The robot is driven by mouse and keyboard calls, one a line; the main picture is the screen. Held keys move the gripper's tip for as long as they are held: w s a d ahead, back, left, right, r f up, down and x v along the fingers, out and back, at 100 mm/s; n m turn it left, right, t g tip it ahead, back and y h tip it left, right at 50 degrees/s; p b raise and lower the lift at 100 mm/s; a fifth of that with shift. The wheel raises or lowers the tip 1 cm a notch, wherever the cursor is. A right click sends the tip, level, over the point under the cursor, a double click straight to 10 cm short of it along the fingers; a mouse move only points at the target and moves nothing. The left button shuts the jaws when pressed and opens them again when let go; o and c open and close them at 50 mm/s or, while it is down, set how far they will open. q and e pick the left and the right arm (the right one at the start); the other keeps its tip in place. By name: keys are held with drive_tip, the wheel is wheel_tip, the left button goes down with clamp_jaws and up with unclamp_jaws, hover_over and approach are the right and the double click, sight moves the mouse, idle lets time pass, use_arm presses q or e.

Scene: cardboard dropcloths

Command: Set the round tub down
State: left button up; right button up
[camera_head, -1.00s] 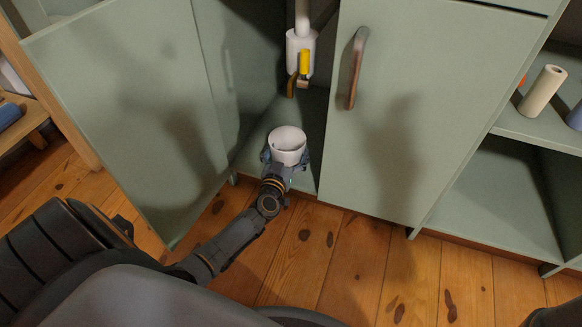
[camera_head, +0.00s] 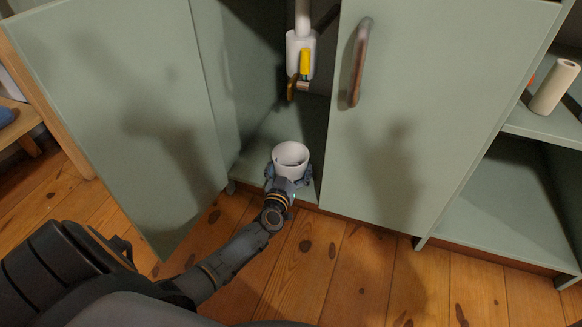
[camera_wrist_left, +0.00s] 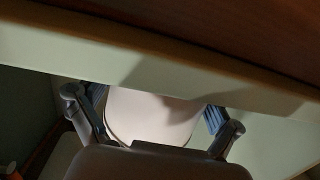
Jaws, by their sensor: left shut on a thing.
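The round tub (camera_head: 291,157) is white and open at the top. It stands about upright at the front of the open cabinet compartment, just above its floor; I cannot tell whether it touches. My left gripper (camera_head: 289,176) is shut on it, with a finger on either side. In the left wrist view the tub (camera_wrist_left: 150,118) sits between the two fingers of my left gripper (camera_wrist_left: 155,122). The gripper hides the tub's near lower side. My right gripper is not in view.
The cabinet floor (camera_head: 262,150) is bare around the tub. An open door (camera_head: 110,120) stands left, a shut door with a handle (camera_head: 358,65) right. A white pipe with a yellow valve (camera_head: 304,62) hangs above. A paper roll (camera_head: 554,86) is on the right shelf.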

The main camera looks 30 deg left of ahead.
use_arm(q)
drive_tip(key=o, duration=0.9)
drive_tip(key=shift+f, duration=0.1)
drive_tip(key=shift+c, duration=0.2)
drive_tip(key=shift+r, duration=0.2)
drive_tip(key=p+v, duration=0.6)
drive_tip(key=v, duration=0.6)
